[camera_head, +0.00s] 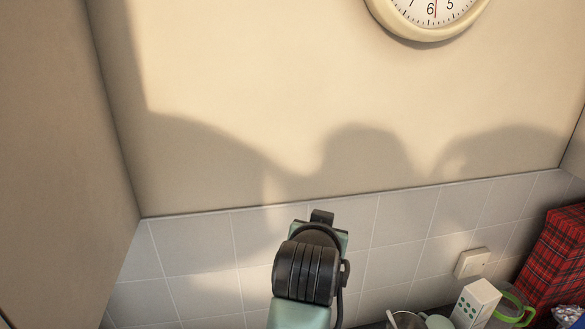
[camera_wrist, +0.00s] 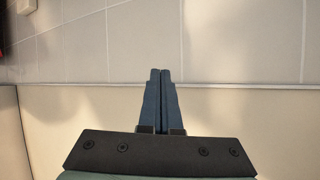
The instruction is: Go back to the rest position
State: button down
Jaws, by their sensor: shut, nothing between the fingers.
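My gripper (camera_wrist: 160,72) shows in the wrist view with its two dark blue fingers pressed together and nothing between them. It points at the wall, where the tiles (camera_wrist: 225,45) meet the plain painted part. In the head view my arm rises from the bottom middle in front of the tiled wall. The gripper fingers cannot be made out there.
A round clock (camera_head: 425,38) hangs at the top right of the beige wall. At the lower right are a wall socket (camera_head: 471,262), a white box (camera_head: 474,304), a green-rimmed item (camera_head: 517,312) and a red tartan box (camera_head: 556,258). A tall panel (camera_head: 55,150) stands at the left.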

jog(key=s+a+r+n+t+b, duration=0.15)
jog(key=s+r+t, duration=0.25)
jog(key=r, duration=0.5)
jog(key=s+r+t+b, duration=0.3)
jog(key=r+t, duration=0.1)
jog(key=r, duration=0.4)
jog(key=s+a+r+n+t+y+b, duration=0.1)
jog(key=s+a+r+t, duration=0.1)
jog(key=s+r, duration=0.3)
jog(key=s+a+r+n+t+y+b, duration=0.1)
jog(key=s+r+t, duration=0.3)
jog(key=s, duration=0.6)
notch_tip(320, 180, up, 2)
jog(key=shift+s+a+t+b, duration=0.2)
jog(key=shift+a+t+b, duration=0.2)
jog(key=shift+f, duration=0.1)
